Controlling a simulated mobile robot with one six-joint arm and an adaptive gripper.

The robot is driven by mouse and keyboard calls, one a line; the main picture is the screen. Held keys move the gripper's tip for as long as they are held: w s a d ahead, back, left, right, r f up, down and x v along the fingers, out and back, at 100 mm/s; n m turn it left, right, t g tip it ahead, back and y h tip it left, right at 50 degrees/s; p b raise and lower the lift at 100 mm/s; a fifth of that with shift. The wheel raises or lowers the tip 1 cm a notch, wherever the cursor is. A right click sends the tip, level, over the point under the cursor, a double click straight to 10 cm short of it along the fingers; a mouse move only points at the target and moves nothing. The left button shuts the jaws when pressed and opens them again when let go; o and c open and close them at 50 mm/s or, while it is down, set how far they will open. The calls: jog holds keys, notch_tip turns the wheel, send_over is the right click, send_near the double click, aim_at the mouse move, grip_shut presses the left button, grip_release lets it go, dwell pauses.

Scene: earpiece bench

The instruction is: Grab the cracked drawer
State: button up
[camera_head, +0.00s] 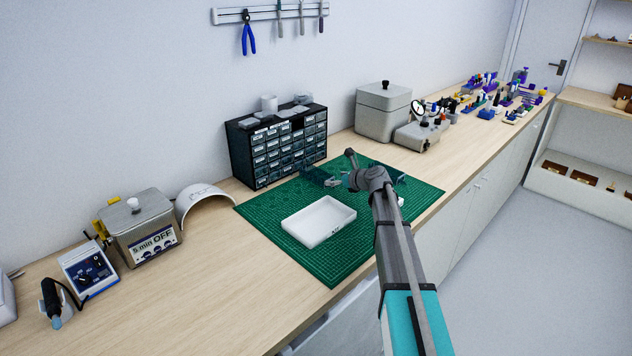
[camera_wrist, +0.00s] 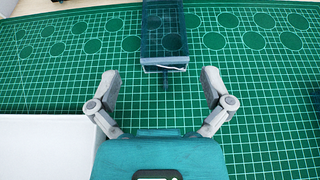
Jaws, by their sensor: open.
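A translucent dark blue-grey drawer (camera_wrist: 164,38) lies on the green mat at the top middle of the wrist view, with its near end towards me. A pale, uneven line runs along that near end, and a small tab sticks out below it. In the head view the drawer (camera_head: 317,176) shows in front of the cabinet. My gripper (camera_wrist: 161,76) is open and empty. Its fingertips are spread to the left and right, just short of the drawer's near end. In the head view my gripper (camera_head: 340,182) is partly hidden by my own wrist.
A white tray (camera_head: 319,221) lies on the green cutting mat (camera_head: 335,268), left of my gripper. The black drawer cabinet (camera_head: 240,158) stands behind. Another dark teal piece (camera_head: 400,179) shows right of my wrist. A grey lidded box (camera_head: 383,112) stands at the back right.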

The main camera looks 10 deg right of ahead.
aim_at(326, 177)
jog(key=shift+w+a, duration=0.1)
jog(key=shift+a, duration=0.05)
jog(key=shift+d+b+x, duration=0.1)
jog(key=shift+b+x, duration=0.45)
jog(key=shift+x, duration=0.75)
jog(key=shift+d+b+x, duration=0.15)
jog(key=shift+b+x, duration=0.35)
jog(key=shift+x, duration=0.8)
jog(key=shift+w+f, duration=0.1)
jog(key=shift+f, duration=0.1)
jog(key=c, duration=1.1)
jog(key=shift+c, duration=0.2)
jog(key=shift+r, duration=0.15)
